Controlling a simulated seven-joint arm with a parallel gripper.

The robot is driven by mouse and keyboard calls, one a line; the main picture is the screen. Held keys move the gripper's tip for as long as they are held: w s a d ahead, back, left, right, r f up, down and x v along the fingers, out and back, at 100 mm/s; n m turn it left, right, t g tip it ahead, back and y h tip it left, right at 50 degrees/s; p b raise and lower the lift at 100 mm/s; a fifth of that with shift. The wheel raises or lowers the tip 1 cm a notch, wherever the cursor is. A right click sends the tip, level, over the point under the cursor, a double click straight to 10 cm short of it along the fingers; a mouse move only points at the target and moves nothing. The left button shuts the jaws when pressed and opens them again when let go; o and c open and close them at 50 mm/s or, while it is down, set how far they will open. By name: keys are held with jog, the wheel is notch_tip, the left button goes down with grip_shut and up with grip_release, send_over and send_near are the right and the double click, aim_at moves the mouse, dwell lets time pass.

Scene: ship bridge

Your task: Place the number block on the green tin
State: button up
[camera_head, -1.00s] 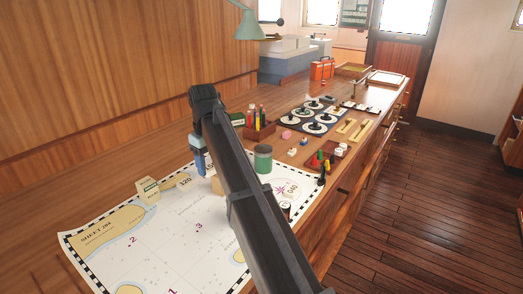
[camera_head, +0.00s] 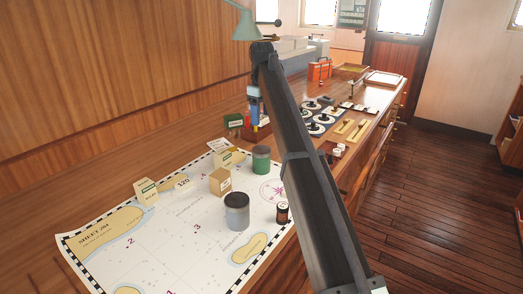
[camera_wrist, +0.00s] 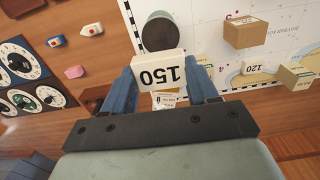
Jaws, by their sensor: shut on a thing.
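My gripper (camera_wrist: 160,85) has two blue fingers closed on the cream number block (camera_wrist: 158,68), which reads 150. In the head view my gripper (camera_head: 254,112) hangs over the far side of the chart, and I cannot make out the block there. The green tin (camera_head: 261,160) stands upright on the chart, nearer to the head camera than the gripper. In the wrist view the tin (camera_wrist: 157,34) shows just beyond the block, apart from the fingers as far as I can tell. The block partly overlaps the tin's lower edge in that view.
Around the tin on the chart (camera_head: 185,235) stand a cardboard box (camera_head: 220,182), a grey jar (camera_head: 236,211), a dark bottle (camera_head: 282,212) and several cream blocks (camera_head: 146,190). A green box (camera_head: 233,121) and dials (camera_head: 318,122) lie beyond. My arm hides part of the counter.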

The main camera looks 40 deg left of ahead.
aim_at(261, 149)
jog(key=shift+f, duration=5.05)
jog(key=shift+f, duration=0.1)
jog(key=o, duration=1)
notch_tip(261, 149, up, 12)
jog(key=shift+r, duration=0.15)
